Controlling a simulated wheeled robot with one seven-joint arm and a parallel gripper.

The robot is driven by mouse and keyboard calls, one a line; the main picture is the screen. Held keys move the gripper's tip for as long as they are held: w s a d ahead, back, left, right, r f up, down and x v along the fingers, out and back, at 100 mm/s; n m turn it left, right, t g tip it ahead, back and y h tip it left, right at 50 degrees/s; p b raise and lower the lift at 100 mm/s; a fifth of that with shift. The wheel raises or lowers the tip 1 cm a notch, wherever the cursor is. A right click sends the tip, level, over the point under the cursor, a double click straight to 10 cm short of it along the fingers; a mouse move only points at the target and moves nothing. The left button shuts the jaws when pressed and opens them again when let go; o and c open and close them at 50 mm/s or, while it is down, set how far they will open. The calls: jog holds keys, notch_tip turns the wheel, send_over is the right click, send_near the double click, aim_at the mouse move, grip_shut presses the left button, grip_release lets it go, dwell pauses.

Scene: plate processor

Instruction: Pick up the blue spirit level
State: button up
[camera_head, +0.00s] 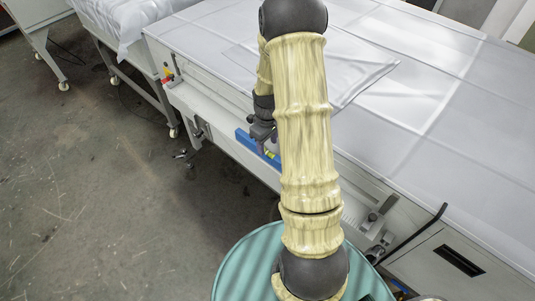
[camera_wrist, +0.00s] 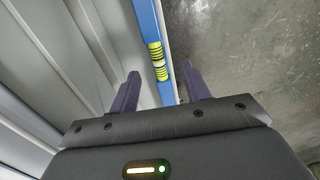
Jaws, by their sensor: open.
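The blue spirit level (camera_head: 245,138) lies along the front edge of the white machine in the head view, partly hidden by my arm. In the wrist view the blue spirit level (camera_wrist: 147,18) runs from the top edge down between my fingers, with yellow-green vials on it. My gripper (camera_wrist: 160,82) is open, one finger on each side of the level. The fingers appear apart from it; their height above it is hard to tell. In the head view my gripper (camera_head: 262,132) is at the level, mostly behind my arm.
The white machine table (camera_head: 440,110) with a cloth covering spreads to the right and back. A black handle bar (camera_head: 420,235) sticks out at its front right. A teal round surface (camera_head: 240,265) is at the bottom. Grey concrete floor (camera_head: 90,180) is open on the left.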

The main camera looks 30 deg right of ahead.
aim_at(268, 151)
jog(key=shift+f, duration=0.1)
jog(key=shift+w+f+p, duration=0.1)
jog(key=shift+f+p, duration=0.8)
jog(key=shift+f, duration=1.65)
jog(key=shift+d, duration=0.1)
grip_shut()
